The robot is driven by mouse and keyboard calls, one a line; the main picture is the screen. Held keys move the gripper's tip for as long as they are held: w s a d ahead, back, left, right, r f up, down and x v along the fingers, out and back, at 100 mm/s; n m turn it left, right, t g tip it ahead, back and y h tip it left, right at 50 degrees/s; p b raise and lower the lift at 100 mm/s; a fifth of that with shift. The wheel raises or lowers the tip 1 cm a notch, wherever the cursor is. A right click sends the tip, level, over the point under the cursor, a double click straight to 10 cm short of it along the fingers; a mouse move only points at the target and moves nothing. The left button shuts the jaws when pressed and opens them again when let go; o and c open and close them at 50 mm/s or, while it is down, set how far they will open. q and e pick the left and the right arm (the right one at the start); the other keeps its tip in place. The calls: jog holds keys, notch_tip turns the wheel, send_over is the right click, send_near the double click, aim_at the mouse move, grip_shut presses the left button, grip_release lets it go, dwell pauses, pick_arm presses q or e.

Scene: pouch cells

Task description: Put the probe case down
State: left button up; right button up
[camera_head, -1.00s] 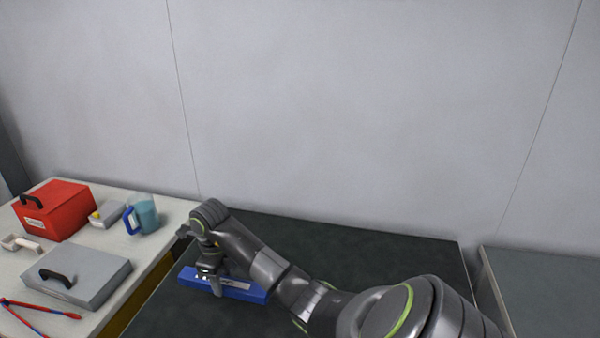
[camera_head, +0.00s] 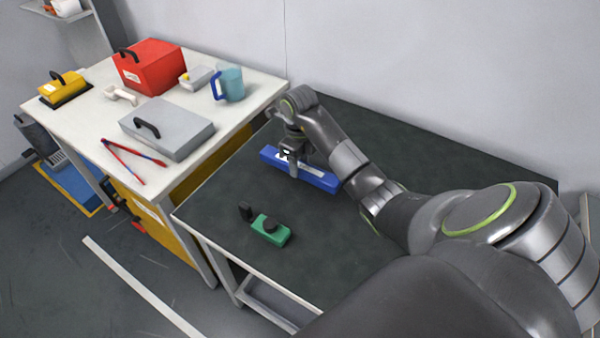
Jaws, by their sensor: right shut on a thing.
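The probe case, a long blue box (camera_head: 322,180) with a white label, is over the dark table (camera_head: 225,215), near its back left side. My right gripper (camera_head: 291,168) comes down from above and is shut on the case near its left end. The case looks level and is at or very close to the table top; I cannot tell whether it touches. The gripper's fingers hide a small part of the case. My left gripper is not in view.
A green device (camera_head: 270,230) with a black knob lies in front of the case. The white table (camera_head: 75,125) at left holds a red box (camera_head: 150,68), a grey case (camera_head: 170,130), a blue mug (camera_head: 231,84) and red-blue pliers (camera_head: 135,160). Dark table surface between is clear.

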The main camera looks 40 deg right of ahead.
notch_tip(320, 180, down, 3)
jog(key=shift+f, duration=0.2)
jog(key=shift+f, duration=0.1)
jog(key=o, duration=1)
jog(key=shift+o, duration=0.2)
